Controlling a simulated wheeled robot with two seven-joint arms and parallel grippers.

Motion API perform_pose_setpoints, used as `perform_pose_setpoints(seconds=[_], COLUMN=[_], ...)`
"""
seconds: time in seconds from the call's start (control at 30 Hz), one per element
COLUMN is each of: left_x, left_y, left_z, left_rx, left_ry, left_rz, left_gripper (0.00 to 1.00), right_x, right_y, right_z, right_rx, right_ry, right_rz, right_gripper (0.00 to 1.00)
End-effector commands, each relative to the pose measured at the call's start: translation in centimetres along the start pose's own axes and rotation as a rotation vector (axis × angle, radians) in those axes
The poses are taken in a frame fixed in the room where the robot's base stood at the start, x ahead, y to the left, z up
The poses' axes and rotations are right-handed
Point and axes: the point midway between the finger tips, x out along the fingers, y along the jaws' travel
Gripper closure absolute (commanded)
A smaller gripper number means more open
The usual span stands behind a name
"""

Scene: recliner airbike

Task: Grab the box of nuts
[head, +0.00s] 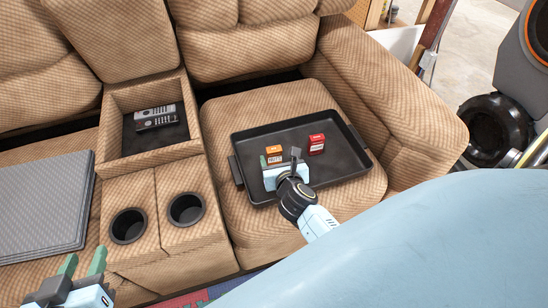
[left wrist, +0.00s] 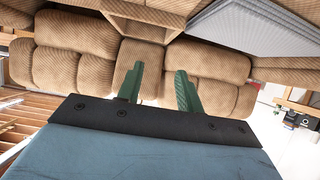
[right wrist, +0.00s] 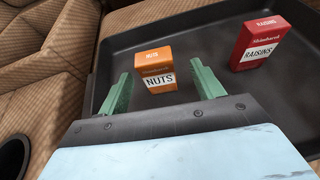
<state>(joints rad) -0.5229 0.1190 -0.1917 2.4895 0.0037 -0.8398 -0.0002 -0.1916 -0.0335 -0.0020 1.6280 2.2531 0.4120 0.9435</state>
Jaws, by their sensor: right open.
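An orange box of nuts (head: 273,151) stands in the black tray (head: 345,165) on the recliner seat. In the right wrist view the box (right wrist: 155,70) shows a white label reading NUTS. My right gripper (head: 281,159) is open over the tray. Its green fingers (right wrist: 160,92) are spread on either side of the box's lower part, with the box ahead of them; I cannot tell if they touch it. My left gripper (head: 82,262) is at the lower left of the head view, open and empty; its fingers (left wrist: 159,88) are apart in the left wrist view.
A red raisins box (head: 317,143) stands to the right in the same tray. Two remotes (head: 156,117) lie in the console bin left of the tray. Two cup holders (head: 186,209) are below it. A grey folded item (head: 40,205) lies on the left seat.

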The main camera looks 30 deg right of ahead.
Motion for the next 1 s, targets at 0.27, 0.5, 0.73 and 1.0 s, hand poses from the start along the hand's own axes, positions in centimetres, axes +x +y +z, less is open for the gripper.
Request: perform_pose_setpoints(seconds=[0.27, 0.5, 0.73, 1.0], left_x=[0.2, -0.4, -1.9, -3.3], left_y=[0.5, 1.3, 1.9, 2.3], left_z=[-2.3, -6.2, -9.6, -11.4], left_rx=[-0.001, -0.004, -0.012, -0.018], left_ry=[0.14, 0.382, 0.606, 0.736], left_rz=[0.013, 0.033, 0.052, 0.062], left_gripper=[0.64, 0.64, 0.64, 0.64], right_x=[1.1, 2.8, 4.4, 5.3], right_y=[0.1, 0.4, 0.5, 0.4], right_z=[0.1, 0.3, 0.3, 0.4], right_rx=[-0.001, -0.001, -0.001, -0.001], right_ry=[-0.001, -0.002, -0.001, -0.001], right_rz=[0.001, 0.001, 0.001, 0.001], right_gripper=[0.34, 0.34, 0.34, 0.34])
